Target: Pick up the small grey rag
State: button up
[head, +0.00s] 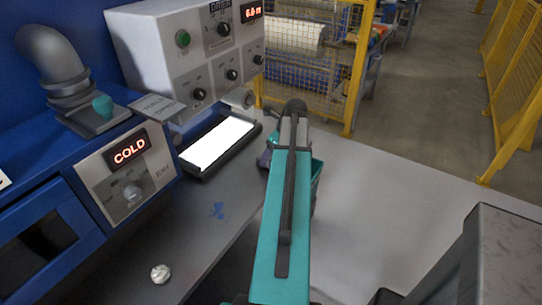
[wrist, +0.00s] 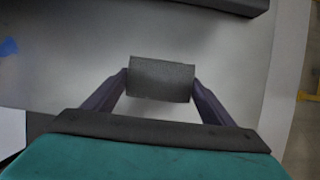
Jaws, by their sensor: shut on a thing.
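The small grey rag (wrist: 160,72) shows in the wrist view as a dark grey, rough-textured rectangular piece. It sits between the two purple-grey fingers of my gripper (wrist: 160,82), one finger at each side of it. My gripper is shut on the rag, with the grey table top beyond it. In the head view my teal arm hides the rag and most of the gripper; only a bit of purple finger (head: 265,157) shows left of the arm.
A crumpled white ball (head: 160,274) and a blue smear (head: 218,210) lie on the table, left of my arm. A black-framed lit panel (head: 217,145) lies by the control box (head: 190,55). A COLD-display unit (head: 125,178) stands left.

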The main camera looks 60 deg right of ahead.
notch_tip(320, 180, up, 2)
jog(key=shift+b, duration=0.3)
jog(key=shift+s+a+r, duration=0.1)
jog(key=shift+s+r, duration=0.1)
jog(key=shift+s, duration=0.05)
jog(key=s+a+b, duration=0.1)
jog(key=s+a, duration=0.2)
jog(key=s, duration=0.4)
jog(key=s+a+r+b, duration=0.1)
jog(key=s+a+b, duration=0.1)
jog(key=s, duration=0.5)
jog(key=shift+a+r, duration=0.25)
jog(key=shift+a, duration=0.55)
jog(key=o, duration=0.4)
jog(key=shift+c, duration=1)
